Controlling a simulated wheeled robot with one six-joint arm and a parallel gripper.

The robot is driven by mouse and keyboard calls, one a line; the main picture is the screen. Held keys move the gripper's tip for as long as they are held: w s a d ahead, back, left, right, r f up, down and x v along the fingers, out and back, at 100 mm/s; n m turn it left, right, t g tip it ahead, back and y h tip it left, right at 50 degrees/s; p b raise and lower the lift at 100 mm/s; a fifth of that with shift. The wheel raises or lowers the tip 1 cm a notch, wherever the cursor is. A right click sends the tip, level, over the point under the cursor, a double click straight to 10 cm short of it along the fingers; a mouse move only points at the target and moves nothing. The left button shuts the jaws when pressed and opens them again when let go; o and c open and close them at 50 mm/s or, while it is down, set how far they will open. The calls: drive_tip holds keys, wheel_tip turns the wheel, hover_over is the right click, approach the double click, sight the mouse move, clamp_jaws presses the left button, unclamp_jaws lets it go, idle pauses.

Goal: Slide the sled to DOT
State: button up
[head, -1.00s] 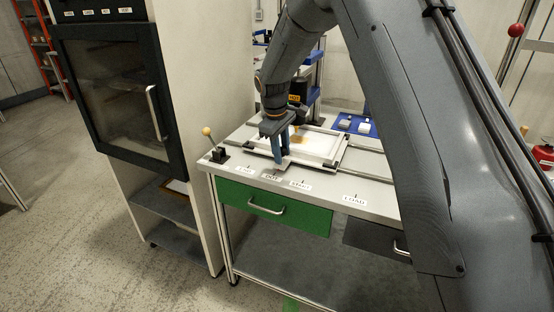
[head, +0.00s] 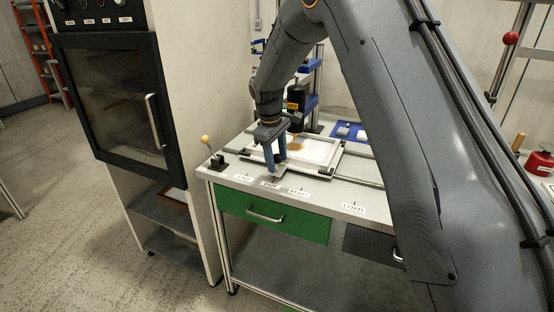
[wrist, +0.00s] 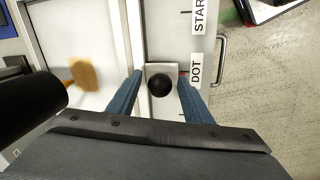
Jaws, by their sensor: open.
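My gripper (head: 275,172) is over the bench's front part, pointing down. In the wrist view its two blue fingers (wrist: 160,88) are open, one each side of the knob, with gaps visible. The DOT label (head: 270,185) lies just in front of the knob. In the wrist view a small red mark (wrist: 184,73) sits beside the DOT label (wrist: 196,68).
The START label (head: 299,191) and LOAD label (head: 352,207) lie farther right along the bench edge. A ball-topped lever (head: 212,152) stands at the left. A black cylinder (head: 297,98) rises above the sled. A blue tray (head: 348,132) is behind. A cabinet (head: 120,100) stands left.

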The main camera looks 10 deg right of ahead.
drive_tip(key=r, duration=0.2)
drive_tip(key=r+b, duration=0.1)
drive_tip(key=r, duration=0.2)
drive_tip(key=s+a+r, duration=0.1)
drive_tip(key=r, duration=0.1)
drive_tip(key=shift+s+r+b, duration=0.1)
drive_tip(key=shift+r+b, duration=0.2)
drive_tip(key=shift+b, duration=0.05)
drive_tip(key=s+d+f+m, duration=0.2)
drive_tip(key=s+d+m, duration=0.1)
drive_tip(key=s, duration=0.8)
drive_tip(key=s+d+f+m+y, duration=0.1)
drive_tip(key=s+d+f+m, duration=0.2)
drive_tip(key=s, duration=0.9)
drive_tip(key=s+d+f+m+g, duration=0.1)
drive_tip(key=s+d+f+m, duration=0.1)
drive_tip(key=s+d, duration=0.4)
drive_tip(key=s+m, duration=0.1)
drive_tip(key=s, duration=0.4)
drive_tip(key=shift+s+d+f+m, duration=0.25)
drive_tip(key=shift+s+d+m, duration=0.1)
drive_tip(key=shift+s+m, duration=0.05)
drive_tip(key=shift+c, duration=0.3)
